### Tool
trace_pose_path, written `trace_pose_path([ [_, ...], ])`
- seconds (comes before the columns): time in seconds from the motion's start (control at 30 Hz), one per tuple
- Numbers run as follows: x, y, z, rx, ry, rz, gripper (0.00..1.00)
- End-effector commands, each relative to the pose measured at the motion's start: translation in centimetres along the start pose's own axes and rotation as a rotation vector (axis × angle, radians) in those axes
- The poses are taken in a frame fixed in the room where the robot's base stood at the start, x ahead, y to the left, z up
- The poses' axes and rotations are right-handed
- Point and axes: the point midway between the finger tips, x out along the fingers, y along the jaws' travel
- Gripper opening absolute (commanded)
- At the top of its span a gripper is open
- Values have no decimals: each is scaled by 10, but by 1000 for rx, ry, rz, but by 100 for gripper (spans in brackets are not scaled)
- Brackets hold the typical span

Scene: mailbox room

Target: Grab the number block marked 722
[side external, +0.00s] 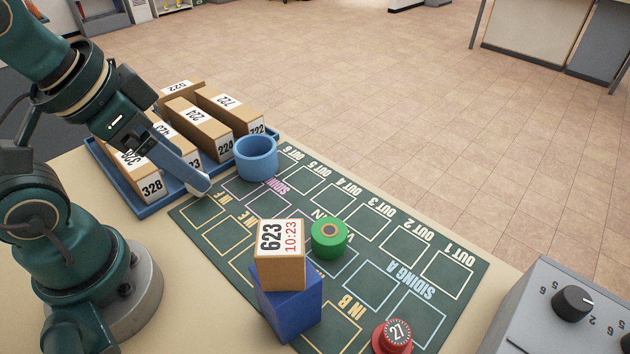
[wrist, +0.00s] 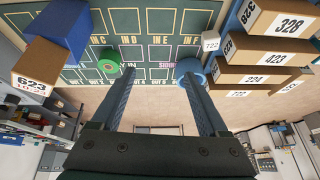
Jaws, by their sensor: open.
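A long tan block marked 722 (side external: 232,113) lies in the blue tray (side external: 150,210), at the tray's right side beside the block marked 224 (side external: 199,122). In the wrist view the 722 label (wrist: 238,94) shows at the lower right, outside my fingers. My gripper (side external: 203,187) is open and empty, its tip over the mat's left edge near the tray's front. A small white piece (wrist: 211,42) in the wrist view carries a tiny number that looks like 722; it is mostly hidden in the side view.
The blue cup (side external: 256,158) stands close to the 722 block's end. Blocks 328 (side external: 151,187) and 423 (wrist: 270,54) share the tray. A tan 623 block (side external: 279,268) sits on a blue cube (side external: 287,305); a green cylinder (side external: 330,238) stands beside it.

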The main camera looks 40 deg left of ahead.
Motion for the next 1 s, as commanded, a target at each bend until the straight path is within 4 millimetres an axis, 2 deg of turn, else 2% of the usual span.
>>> trace_pose_path([
  [0.23, 0, -30, -1, 265, -223, -118, 78],
  [0.47, 13, -55, -8, 532, -506, -202, 78],
  [0.7, 39, -71, -21, 800, -795, -286, 78],
  [1.0, 86, -72, -30, 1108, -1116, -395, 78],
])
